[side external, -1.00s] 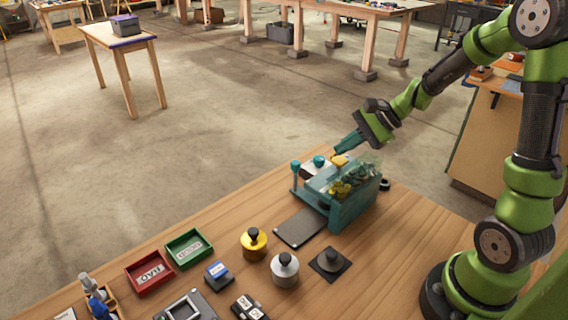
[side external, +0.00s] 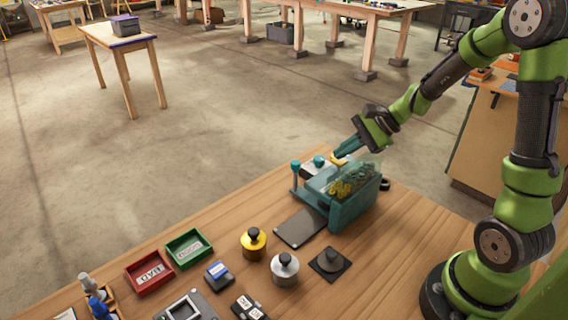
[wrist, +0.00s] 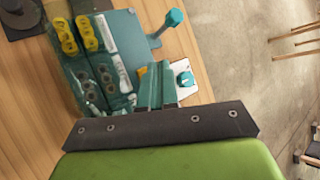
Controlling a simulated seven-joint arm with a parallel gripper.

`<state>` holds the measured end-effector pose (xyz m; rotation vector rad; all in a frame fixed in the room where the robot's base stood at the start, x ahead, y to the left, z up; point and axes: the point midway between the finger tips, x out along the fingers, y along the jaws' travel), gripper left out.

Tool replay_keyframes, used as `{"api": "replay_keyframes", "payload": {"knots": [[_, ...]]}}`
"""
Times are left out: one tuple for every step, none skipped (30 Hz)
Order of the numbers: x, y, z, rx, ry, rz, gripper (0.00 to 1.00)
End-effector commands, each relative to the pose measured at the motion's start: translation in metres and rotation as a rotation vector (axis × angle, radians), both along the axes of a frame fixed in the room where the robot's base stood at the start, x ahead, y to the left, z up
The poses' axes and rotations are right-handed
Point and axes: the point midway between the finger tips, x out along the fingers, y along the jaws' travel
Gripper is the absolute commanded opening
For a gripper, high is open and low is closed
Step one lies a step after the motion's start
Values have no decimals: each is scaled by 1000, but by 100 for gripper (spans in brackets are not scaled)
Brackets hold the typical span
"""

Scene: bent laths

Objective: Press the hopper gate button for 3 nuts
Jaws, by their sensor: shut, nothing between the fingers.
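The teal hopper (side external: 350,208) stands on the wooden table, with a clear top over yellow and dark nuts. In the wrist view the hopper (wrist: 125,50) shows yellow nuts (wrist: 83,33) and dark nuts (wrist: 98,90) inside. A yellow piece (side external: 339,159), perhaps a button, and a teal knob (side external: 319,161) sit at its far side. The knob also shows in the wrist view (wrist: 185,79). My gripper (side external: 338,154) is shut and empty, its teal fingers pointing down at the yellow piece. I cannot tell whether they touch it. In the wrist view the fingers partly hide it.
A teal lever with a round head (side external: 295,165) rises at the hopper's left. A dark flat plate (side external: 300,228) lies in front. Yellow (side external: 254,244) and silver (side external: 285,270) weights, a green tray (side external: 189,248) and a red tray (side external: 149,272) stand nearer the front and left.

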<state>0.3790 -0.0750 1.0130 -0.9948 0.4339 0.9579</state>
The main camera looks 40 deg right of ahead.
Motion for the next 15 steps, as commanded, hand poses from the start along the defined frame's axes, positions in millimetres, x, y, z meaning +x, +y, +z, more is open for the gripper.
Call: {"api": "replay_keyframes", "payload": {"knots": [[0, 0, -1, 1, 0, -1, 0], [0, 0, -1, 1, 0, -1, 0], [0, 0, -2, 1, 0, -1, 0], [0, 0, -2, 1, 1, -1, 0], [0, 0, -3, 1, 1, -1, 0], [0, 0, -3, 1, 2, -1, 0], [0, 0, -3, 1, 2, -1, 0], [0, 0, -4, 1, 2, -1, 0], [0, 0, -4, 2, 2, 0, 0], [0, 0, -5, 1, 2, -1, 0], [0, 0, -5, 1, 2, -1, 0], [0, 0, -6, 2, 2, 0, 0], [0, 0, -6, 2, 2, 0, 0], [0, 0, -6, 2, 2, 0, 0], [0, 0, -7, 1, 2, 1, 0]]}}
